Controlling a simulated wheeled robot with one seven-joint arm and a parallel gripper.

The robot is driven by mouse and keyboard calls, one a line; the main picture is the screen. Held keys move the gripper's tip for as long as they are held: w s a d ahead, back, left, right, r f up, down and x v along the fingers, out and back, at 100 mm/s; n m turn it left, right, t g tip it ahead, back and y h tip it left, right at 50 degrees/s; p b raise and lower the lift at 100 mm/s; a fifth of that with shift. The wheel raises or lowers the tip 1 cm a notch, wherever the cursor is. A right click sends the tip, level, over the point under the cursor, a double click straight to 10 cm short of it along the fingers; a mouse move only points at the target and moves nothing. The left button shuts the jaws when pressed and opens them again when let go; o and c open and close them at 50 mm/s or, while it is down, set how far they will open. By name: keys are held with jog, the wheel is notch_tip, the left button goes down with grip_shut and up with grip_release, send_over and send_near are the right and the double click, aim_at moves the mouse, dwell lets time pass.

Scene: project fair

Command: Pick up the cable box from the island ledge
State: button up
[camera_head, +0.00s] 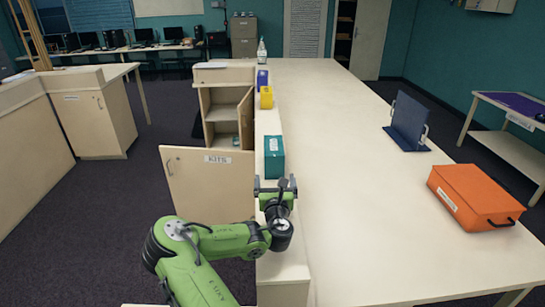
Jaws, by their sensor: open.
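A teal box (274,157) with a small pale label stands upright on the narrow island ledge (268,125). A yellow box (266,97) and a dark blue box (262,80) stand farther back along the same ledge. The labels are too small to read, so I cannot tell by text which is the cable box; the teal one is nearest my gripper. My gripper (275,184) is open and empty, just in front of the teal box, its fingers spread to left and right. The teal box's lower front edge is close to the gripper, and I cannot tell whether they touch.
Left of the ledge, a cabinet door (205,183) marked KITS hangs open below an open cupboard (222,113). The wide island top (345,180) is mostly clear. An orange case (472,197) and a blue panel with handles (409,120) stand on its right. A bottle (262,50) stands far back.

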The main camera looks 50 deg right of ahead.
aim_at(274, 162)
jog(key=p+x, duration=0.1)
jog(key=x, duration=0.4)
jog(key=p+x, duration=0.1)
jog(key=x, duration=0.4)
jog(key=shift+d+r, duration=0.25)
jog(key=x, duration=0.4)
jog(key=shift+w+d+f, duration=0.15)
jog(key=shift+d, duration=0.05)
jog(key=shift+a, duration=0.1)
jog(key=shift+c, duration=0.8)
jog(key=c, duration=1)
jog(key=shift+c, duration=0.4)
